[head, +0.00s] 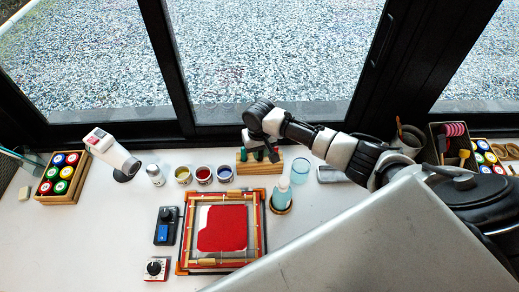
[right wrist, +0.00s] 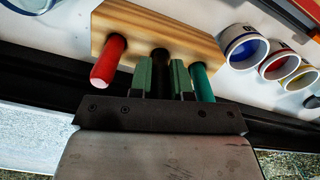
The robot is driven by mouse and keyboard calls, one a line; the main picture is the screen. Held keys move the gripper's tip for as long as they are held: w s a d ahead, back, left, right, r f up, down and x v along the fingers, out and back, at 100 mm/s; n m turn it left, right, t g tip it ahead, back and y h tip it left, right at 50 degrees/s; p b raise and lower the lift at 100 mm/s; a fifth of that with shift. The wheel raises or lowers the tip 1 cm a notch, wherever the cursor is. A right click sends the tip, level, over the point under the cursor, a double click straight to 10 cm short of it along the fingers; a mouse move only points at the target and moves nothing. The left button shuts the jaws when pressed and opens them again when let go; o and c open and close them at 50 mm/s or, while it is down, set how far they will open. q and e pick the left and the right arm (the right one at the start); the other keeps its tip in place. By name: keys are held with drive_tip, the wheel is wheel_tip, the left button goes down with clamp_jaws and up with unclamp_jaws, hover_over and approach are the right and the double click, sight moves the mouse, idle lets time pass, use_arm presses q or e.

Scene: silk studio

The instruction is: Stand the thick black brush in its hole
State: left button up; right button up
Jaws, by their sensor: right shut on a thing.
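The wooden brush block (head: 244,168) stands near the back of the white table. In the right wrist view the block (right wrist: 190,35) holds a red-handled brush (right wrist: 108,62) on one side and a green-handled brush (right wrist: 202,84) on the other. My right gripper (head: 258,154) is over the block. In the right wrist view its two green-padded fingers (right wrist: 161,78) are shut on the thick black brush (right wrist: 160,55), between the red and green ones. The black handle meets the block's face there; how deep it sits is hidden. My left gripper is not in view.
Paint jars (head: 204,174) stand left of the block. A teal bottle (head: 282,192) and a glass (head: 300,170) stand right of it. The framed screen with red paint (head: 184,250) lies in front. The window frame (head: 215,131) is close behind.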

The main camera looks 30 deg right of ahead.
drive_tip(key=shift+f, duration=0.6)
idle(0.5)
drive_tip(key=o, duration=0.8)
drive_tip(key=shift+o, duration=0.2)
drive_tip(key=shift+r, duration=0.1)
wheel_tip(320, 180, up, 11)
drive_tip(key=shift+f+b, duration=0.2)
drive_tip(key=shift+b, duration=0.85)
drive_tip(key=shift+f, duration=0.1)
